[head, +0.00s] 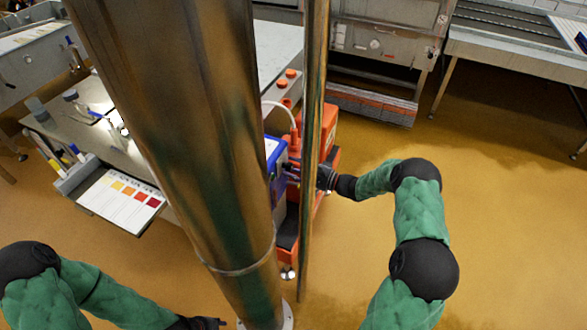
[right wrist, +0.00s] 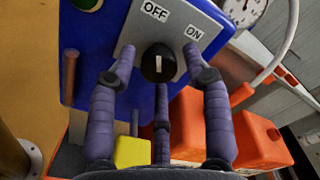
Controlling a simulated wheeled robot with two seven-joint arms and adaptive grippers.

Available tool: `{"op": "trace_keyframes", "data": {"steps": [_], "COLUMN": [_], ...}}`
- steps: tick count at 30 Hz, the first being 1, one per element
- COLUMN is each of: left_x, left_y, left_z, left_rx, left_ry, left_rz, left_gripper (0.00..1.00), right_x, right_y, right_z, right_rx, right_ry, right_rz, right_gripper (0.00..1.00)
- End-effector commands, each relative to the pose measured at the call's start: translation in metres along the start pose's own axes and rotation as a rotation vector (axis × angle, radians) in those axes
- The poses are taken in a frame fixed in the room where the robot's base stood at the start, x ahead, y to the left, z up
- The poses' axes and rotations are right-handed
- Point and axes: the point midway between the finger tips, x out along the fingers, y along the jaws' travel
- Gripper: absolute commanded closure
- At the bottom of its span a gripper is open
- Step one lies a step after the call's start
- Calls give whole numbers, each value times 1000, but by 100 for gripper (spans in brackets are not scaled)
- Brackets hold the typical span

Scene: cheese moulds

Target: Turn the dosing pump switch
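The dosing pump switch (right wrist: 158,64) is a round black knob with a white mark on a grey plate (right wrist: 182,22) on a blue box. The plate reads OFF and ON; the mark points up the picture, roughly toward OFF. My right gripper (right wrist: 160,52) is open, its purple-grey fingers on either side of and below the knob; gaps show at the sides. Whether the lower finger touches it I cannot tell. In the head view the blue pump box (head: 277,153) is partly behind a pole, with my right gripper (head: 292,173) at it. My left gripper (head: 205,323) is low in the picture, its opening unclear.
An orange unit (head: 329,135) stands beside the blue box. A gauge (right wrist: 243,10) and a pale hose (right wrist: 287,45) are near the switch. A table with a colour chart (head: 120,201) stands at left. The floor (head: 480,210) at right is clear.

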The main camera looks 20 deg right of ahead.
Motion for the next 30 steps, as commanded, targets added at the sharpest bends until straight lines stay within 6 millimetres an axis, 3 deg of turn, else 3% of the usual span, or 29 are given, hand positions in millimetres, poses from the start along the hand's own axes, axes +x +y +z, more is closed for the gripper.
{"op": "trace_keyframes", "data": {"steps": [9, 14, 30], "left_x": [0, 0, 0], "left_y": [0, 0, 0], "left_z": [0, 0, 0], "left_rx": [0, 0, 0], "left_ry": [0, 0, 0], "left_rz": [0, 0, 0], "left_gripper": [60, 60, 60], "right_x": [0, -11, -106], "right_y": [-1, -1, -1], "right_z": [2, 1, 0], "right_rx": [-2, -2, -2], "right_ry": [-5, -3, -1], "right_rz": [-2, -1, -2], "right_gripper": [44, 44, 44]}}
